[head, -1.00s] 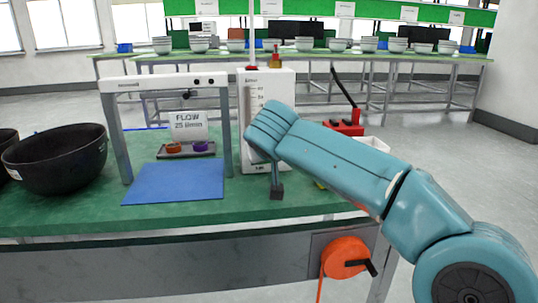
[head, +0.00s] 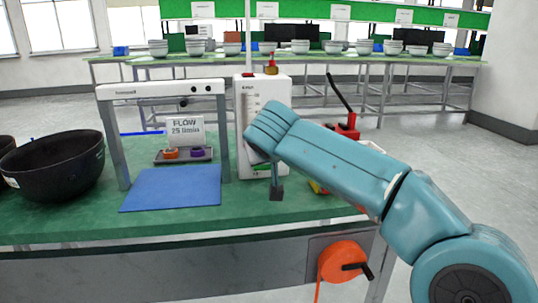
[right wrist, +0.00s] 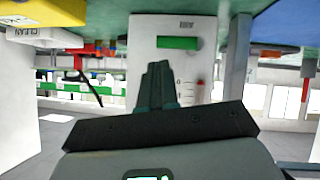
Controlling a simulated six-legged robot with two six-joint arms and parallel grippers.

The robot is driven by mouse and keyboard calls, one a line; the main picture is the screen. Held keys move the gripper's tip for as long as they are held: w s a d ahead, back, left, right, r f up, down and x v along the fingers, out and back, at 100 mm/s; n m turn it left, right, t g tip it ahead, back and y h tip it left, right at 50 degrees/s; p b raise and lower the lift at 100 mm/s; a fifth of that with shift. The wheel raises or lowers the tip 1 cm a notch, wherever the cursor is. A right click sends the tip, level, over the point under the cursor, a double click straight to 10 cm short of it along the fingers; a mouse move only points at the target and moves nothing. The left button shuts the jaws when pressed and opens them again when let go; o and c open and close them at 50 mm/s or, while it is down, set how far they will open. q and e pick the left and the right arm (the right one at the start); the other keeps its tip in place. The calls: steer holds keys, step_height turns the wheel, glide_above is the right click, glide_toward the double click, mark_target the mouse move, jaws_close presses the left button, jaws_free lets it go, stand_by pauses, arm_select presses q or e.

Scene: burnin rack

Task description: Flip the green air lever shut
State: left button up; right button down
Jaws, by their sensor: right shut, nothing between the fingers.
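The green air lever (right wrist: 180,43) shows in the right wrist view as a horizontal green bar on the front of a white box (right wrist: 143,70); that view is upside down. In the head view, a green patch (head: 261,168) low on the white box (head: 246,125) appears to be the lever, partly hidden by my arm. My right gripper (head: 277,192) points down in front of the box's right side. In the right wrist view its fingers (right wrist: 157,72) are together, empty and apart from the lever in the picture. My left gripper is not in view.
A grey frame (head: 116,140) stands left of the box, over a blue mat (head: 172,188) and a small tray (head: 184,160) with rings. A black bowl (head: 58,165) is at the left. A red-and-black tool (head: 348,125) and yellow item (head: 316,187) are at the right.

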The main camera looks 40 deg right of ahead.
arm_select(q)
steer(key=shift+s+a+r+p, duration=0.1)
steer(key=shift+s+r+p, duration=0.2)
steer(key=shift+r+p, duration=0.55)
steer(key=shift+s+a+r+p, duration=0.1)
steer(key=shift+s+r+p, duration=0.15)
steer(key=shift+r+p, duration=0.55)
arm_select(e)
steer(key=d+r+v, duration=0.1)
steer(key=v, duration=1)
steer(key=shift+s+r, duration=0.25)
steer(key=shift+r, duration=0.3)
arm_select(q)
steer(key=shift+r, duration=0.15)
arm_select(e)
steer(key=shift+d, duration=0.1)
